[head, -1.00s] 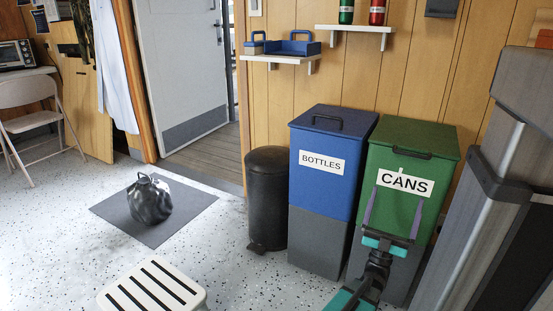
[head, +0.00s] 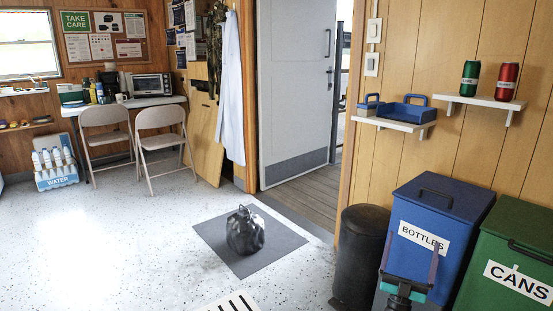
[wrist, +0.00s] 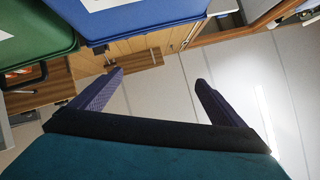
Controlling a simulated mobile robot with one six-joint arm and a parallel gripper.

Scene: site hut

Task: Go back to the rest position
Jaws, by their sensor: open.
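My gripper (head: 409,264) is in the head view at the lower right, in front of the blue bin (head: 428,205) labelled BOTTLES. Its two purple fingers stand apart and point up, with nothing between them. In the wrist view my gripper (wrist: 161,82) is also open and empty. Its fingers frame ceiling panels and part of the wood wall. The blue bin (wrist: 150,20) and the green bin (wrist: 35,35) show at the top left there. Most of my arm is outside the head view.
The green CANS bin (head: 510,250) stands right of the blue one, a black bin (head: 361,250) left. A black bag (head: 245,232) sits on a grey mat (head: 285,232). A white slatted stool (head: 232,303) is at the bottom edge. The floor on the left is clear.

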